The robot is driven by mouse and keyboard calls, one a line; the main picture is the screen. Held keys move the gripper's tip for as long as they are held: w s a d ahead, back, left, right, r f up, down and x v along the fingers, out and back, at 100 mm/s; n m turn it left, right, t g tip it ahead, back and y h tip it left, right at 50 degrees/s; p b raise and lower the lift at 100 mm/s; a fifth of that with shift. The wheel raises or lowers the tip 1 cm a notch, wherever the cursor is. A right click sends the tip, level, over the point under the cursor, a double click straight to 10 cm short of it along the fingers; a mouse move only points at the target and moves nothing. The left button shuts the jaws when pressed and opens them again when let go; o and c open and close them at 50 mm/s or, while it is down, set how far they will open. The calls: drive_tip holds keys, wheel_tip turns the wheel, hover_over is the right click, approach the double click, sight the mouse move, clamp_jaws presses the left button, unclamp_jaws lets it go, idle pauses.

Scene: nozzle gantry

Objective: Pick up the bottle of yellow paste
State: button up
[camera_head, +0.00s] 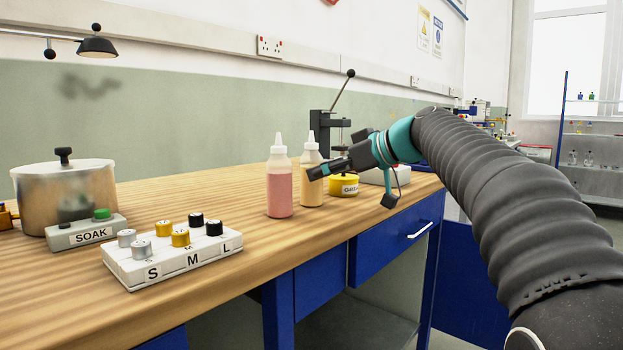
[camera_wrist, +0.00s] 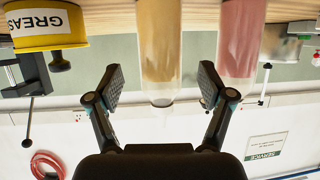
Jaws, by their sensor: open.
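The bottle of yellow paste (camera_head: 312,189) stands upright on the wooden bench in the head view, with a white nozzle cap. My gripper (camera_head: 322,172) is beside its upper part and covers a little of it. In the wrist view, which is upside down, the yellow bottle (camera_wrist: 159,45) shows in the gap between the open fingers of my gripper (camera_wrist: 161,82). I cannot tell whether either finger touches it. Nothing is held.
A pink bottle (camera_head: 279,190) stands close to the left of the yellow one. A yellow grease tin (camera_head: 343,186) is close on the right, and a black lever press (camera_head: 326,125) stands behind. A labelled block with several knobs (camera_head: 172,250), a SOAK box (camera_head: 87,234) and a pot (camera_head: 65,195) are further left.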

drive_tip(key=x, duration=0.4)
drive_tip(key=shift+w+a, duration=0.1)
drive_tip(key=shift+a, duration=0.2)
drive_tip(key=c, duration=1.4)
drive_tip(key=shift+c, duration=0.2)
